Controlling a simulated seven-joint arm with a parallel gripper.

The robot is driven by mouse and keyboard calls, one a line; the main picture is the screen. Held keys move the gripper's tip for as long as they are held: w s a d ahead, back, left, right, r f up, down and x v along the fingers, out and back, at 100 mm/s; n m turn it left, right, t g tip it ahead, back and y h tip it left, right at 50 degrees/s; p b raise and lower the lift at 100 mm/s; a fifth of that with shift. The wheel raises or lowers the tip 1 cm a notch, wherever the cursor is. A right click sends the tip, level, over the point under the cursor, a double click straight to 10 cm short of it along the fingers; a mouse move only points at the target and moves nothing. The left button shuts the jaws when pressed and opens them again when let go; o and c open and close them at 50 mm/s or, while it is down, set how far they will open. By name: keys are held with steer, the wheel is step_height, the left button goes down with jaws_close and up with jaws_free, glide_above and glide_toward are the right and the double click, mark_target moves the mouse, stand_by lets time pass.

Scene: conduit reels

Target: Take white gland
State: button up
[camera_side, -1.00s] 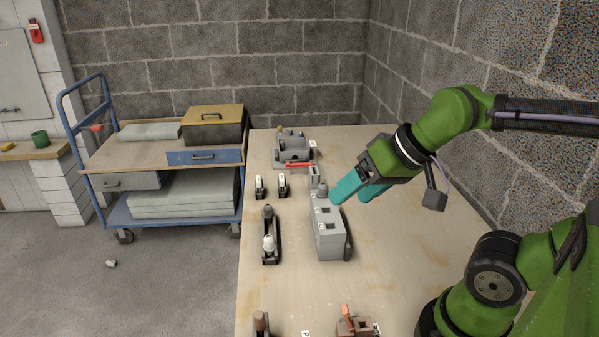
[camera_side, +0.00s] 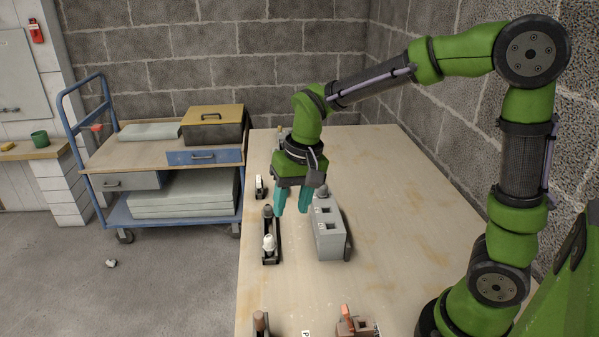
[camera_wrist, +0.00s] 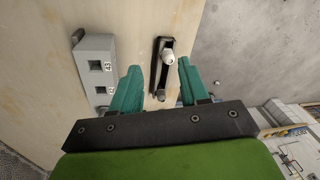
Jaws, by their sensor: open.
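The white gland (camera_side: 268,242) stands in a narrow black holder (camera_side: 276,255) near the left edge of the table. A dark grey gland (camera_side: 268,212) stands in the same holder, behind it. My gripper (camera_side: 291,208) points down with its teal fingers apart and empty, above the table between the holder and the grey block. In the wrist view, the white gland (camera_wrist: 168,56) shows beyond the gap between my open fingers (camera_wrist: 157,72), with the grey gland (camera_wrist: 161,96) nearer to my gripper. Nothing touches the fingers.
A grey block (camera_side: 328,238) with square holes stands right of the holder, a grey gland on its far end. A small white-topped piece (camera_side: 260,186) stands farther back. Brownish parts (camera_side: 350,325) sit at the front. The table's right side is clear.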

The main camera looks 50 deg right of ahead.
steer(key=m+g+h, duration=0.1)
steer(key=m+g, duration=0.1)
glide_above(269, 237)
steer(key=s, duration=0.1)
step_height(269, 237, down, 5)
steer(key=shift+a+r, duration=0.1)
steer(key=shift+a, duration=0.05)
steer(key=shift+w+r+m, duration=0.45)
steer(key=shift+w+m, duration=0.15)
steer(key=shift+w, duration=0.05)
steer(key=shift+s+f, duration=0.1)
steer(key=shift+f, duration=4.45)
jaws_close()
steer(key=shift+r, duration=1)
steer(key=shift+r, duration=1.1)
